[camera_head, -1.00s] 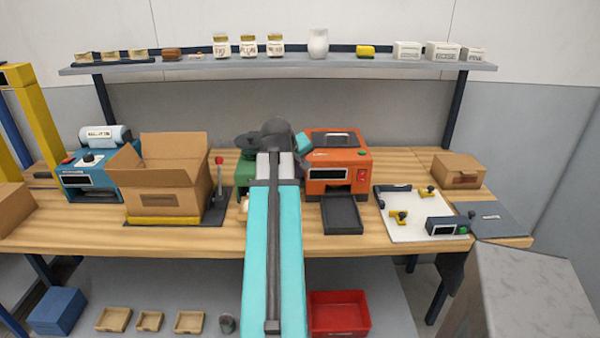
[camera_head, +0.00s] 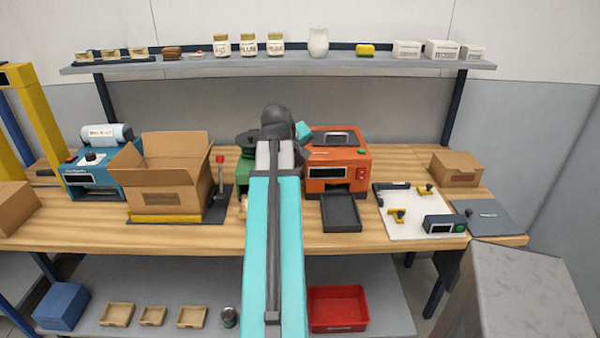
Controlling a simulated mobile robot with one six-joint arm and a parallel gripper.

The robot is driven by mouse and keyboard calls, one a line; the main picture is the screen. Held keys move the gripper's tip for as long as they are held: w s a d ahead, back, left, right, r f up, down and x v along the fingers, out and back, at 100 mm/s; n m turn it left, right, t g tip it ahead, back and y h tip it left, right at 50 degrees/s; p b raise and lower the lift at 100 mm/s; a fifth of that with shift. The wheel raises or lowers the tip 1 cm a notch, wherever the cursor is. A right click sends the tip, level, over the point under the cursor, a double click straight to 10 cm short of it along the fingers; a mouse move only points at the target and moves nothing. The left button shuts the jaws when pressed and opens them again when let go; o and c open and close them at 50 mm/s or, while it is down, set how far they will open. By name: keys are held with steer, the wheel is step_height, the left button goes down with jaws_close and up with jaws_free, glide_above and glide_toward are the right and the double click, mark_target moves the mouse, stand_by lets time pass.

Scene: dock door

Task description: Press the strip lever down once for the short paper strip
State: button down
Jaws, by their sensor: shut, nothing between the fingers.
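A thin lever with a red knob (camera_head: 220,178) stands upright on a dark base, right of the open cardboard box. A blue machine (camera_head: 92,176) with a pale paper roll (camera_head: 107,135) on top stands at the left of the bench. A green machine (camera_head: 244,170) with a dark disc is partly hidden behind my arm. I cannot tell for sure which lever is the strip lever, and no loose short paper strip can be made out. My teal arm reaches over the bench in the middle. My gripper is hidden behind the arm's far end.
An open cardboard box (camera_head: 168,180) stands between the blue machine and the red-knobbed lever. An orange machine (camera_head: 337,172) with a dark tray (camera_head: 341,212) is close right of my arm. A white board (camera_head: 408,225) with fittings lies further right. A shelf (camera_head: 330,67) runs above.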

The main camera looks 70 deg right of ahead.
steer(key=shift+w+d+r+p, duration=0.1)
steer(key=shift+d+r+p, duration=0.1)
steer(key=shift+r+p, duration=0.9)
steer(key=shift+d+r+p, duration=0.15)
steer(key=shift+r+p, duration=0.6)
steer(key=shift+r, duration=0.6)
steer(key=shift+w+r, duration=0.1)
